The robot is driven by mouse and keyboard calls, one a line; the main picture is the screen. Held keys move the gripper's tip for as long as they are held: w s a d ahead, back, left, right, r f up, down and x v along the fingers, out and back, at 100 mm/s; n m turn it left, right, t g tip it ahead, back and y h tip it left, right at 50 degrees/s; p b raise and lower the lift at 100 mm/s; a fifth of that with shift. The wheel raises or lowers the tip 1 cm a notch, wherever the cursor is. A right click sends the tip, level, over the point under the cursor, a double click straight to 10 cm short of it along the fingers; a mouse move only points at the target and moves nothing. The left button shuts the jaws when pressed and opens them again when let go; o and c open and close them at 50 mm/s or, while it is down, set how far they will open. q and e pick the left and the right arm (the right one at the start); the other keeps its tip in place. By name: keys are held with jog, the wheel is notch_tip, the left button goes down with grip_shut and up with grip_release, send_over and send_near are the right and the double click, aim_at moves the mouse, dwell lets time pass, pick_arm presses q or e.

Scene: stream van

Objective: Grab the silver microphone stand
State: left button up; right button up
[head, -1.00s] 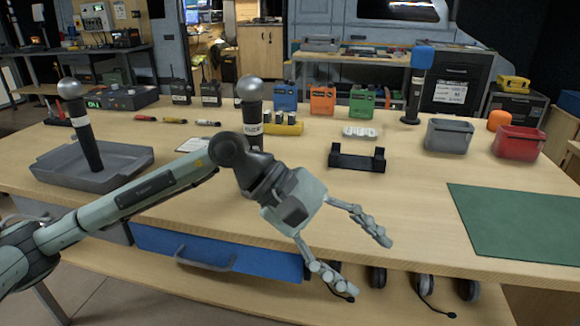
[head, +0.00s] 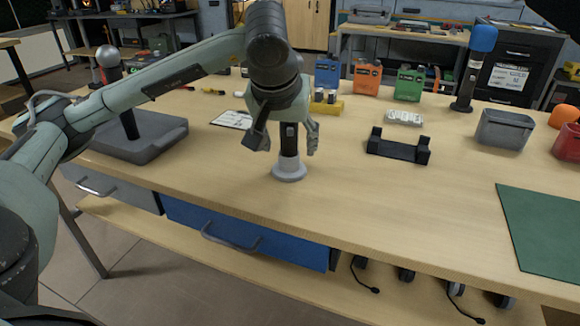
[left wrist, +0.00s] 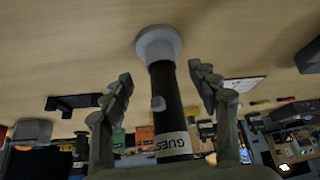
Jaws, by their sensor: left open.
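A black-bodied microphone (head: 290,145) with a round pale grey base (head: 289,172) stands upright on the wooden workbench. Its top is hidden behind my left gripper in the head view. In the left wrist view its body (left wrist: 166,95) carries a white label reading "GUES", and the base (left wrist: 158,44) shows beyond it. My left gripper (head: 286,143) is open, its fingers on either side of the body, with gaps visible in the left wrist view (left wrist: 160,80). Another microphone (head: 107,57) with a silver ball head stands in the grey tray (head: 165,138), partly behind my arm.
A black cradle (head: 398,149) lies right of the microphone, and a clipboard (head: 232,119) left. Blue, orange (head: 367,80) and green boxes (head: 408,84), a blue-topped microphone (head: 470,80) and a grey bin (head: 503,128) stand farther back. A green mat (head: 550,225) lies at right. Bench between is clear.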

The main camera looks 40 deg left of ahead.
aim_at(287, 148)
pick_arm(q)
jog(key=x, duration=0.4)
jog(key=shift+s+f, duration=0.1)
jog(key=shift+s, duration=0.05)
jog(key=c, duration=1.3)
pick_arm(e)
jog(key=shift+f, duration=0.25)
pick_arm(q)
jog(key=shift+c, duration=0.2)
